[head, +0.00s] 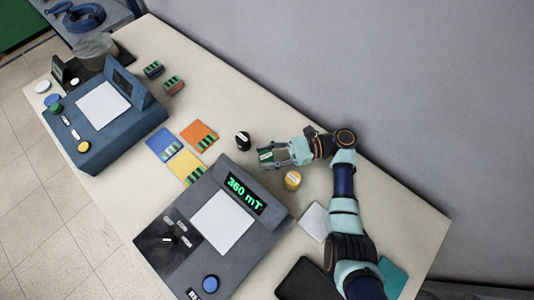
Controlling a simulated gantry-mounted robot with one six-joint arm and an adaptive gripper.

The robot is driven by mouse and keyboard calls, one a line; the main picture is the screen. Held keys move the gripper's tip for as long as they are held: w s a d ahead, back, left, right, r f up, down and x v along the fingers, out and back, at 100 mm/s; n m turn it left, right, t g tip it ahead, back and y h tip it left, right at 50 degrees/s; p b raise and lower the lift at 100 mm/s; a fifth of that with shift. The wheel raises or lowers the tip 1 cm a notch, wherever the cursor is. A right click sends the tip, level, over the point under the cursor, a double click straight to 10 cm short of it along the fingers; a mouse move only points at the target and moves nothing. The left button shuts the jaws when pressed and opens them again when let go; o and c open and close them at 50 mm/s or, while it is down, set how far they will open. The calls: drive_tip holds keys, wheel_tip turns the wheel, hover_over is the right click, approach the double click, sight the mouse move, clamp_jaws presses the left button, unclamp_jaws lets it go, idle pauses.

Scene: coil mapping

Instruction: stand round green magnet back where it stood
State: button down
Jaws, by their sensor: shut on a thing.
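The round green magnet (266,155) is at the tip of my gripper (275,154), which comes in from the right and is shut on it. A pale patch shows on the magnet's upper side. Part of it is hidden by the fingers. I cannot tell whether it touches the table or is held just above it. A round black magnet (243,142) stands just left of the gripper. A round yellow magnet (292,180) stands just below the gripper in the picture, apart from it.
A grey console (270,210) reading "360 mT" stands below the gripper. Orange (199,135), blue (163,144) and yellow (187,167) cards lie to the left. A blue console (142,113) stands farther left. A white pad (315,221) lies by my arm. The table (235,105) is clear above the gripper.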

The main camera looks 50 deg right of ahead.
sight(267, 156)
drive_tip(key=shift+f, duration=0.3)
drive_tip(key=c, duration=0.5)
unclamp_jaws()
drive_tip(key=shift+c, duration=0.2)
drive_tip(key=shift+r, duration=0.1)
wheel_tip(267, 156, up, 10)
drive_tip(key=shift+f, duration=0.1)
